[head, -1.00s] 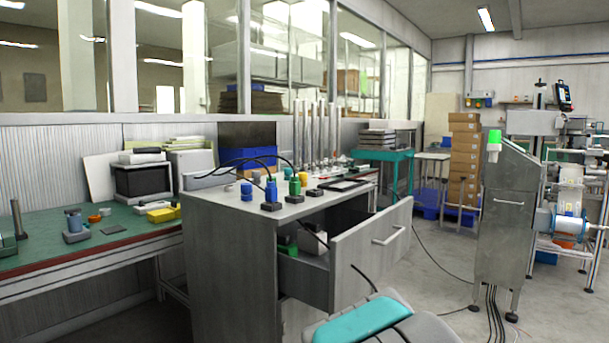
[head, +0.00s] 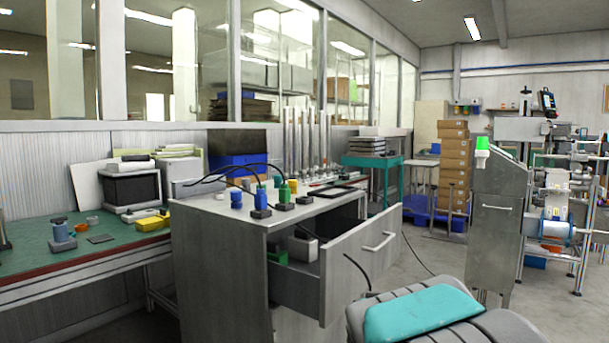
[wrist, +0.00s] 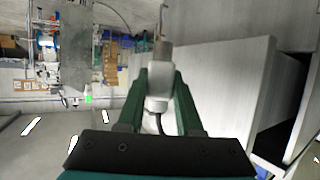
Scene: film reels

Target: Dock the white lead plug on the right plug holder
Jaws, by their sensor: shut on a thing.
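My gripper (wrist: 159,88) is shut on the white lead plug (wrist: 158,84) in the wrist view. The plug's pale body sits between the green fingers, its metal tip points away from the palm, and a dark lead runs back from it. In the head view the gripper and white plug are out of sight. Small black plug holders stand on the grey cabinet top: the left one (head: 261,213) bears a blue plug (head: 261,197), the middle one (head: 285,206) a green plug (head: 284,192). The right plug holder (head: 304,200) looks empty.
The grey cabinet's drawer (head: 360,258) stands open towards me. A blue cylinder (head: 236,199) and a yellow one (head: 292,186) stand near the holders, with black leads arching behind. A green workbench (head: 100,246) is at left. A metal cabinet (head: 497,205) stands at right.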

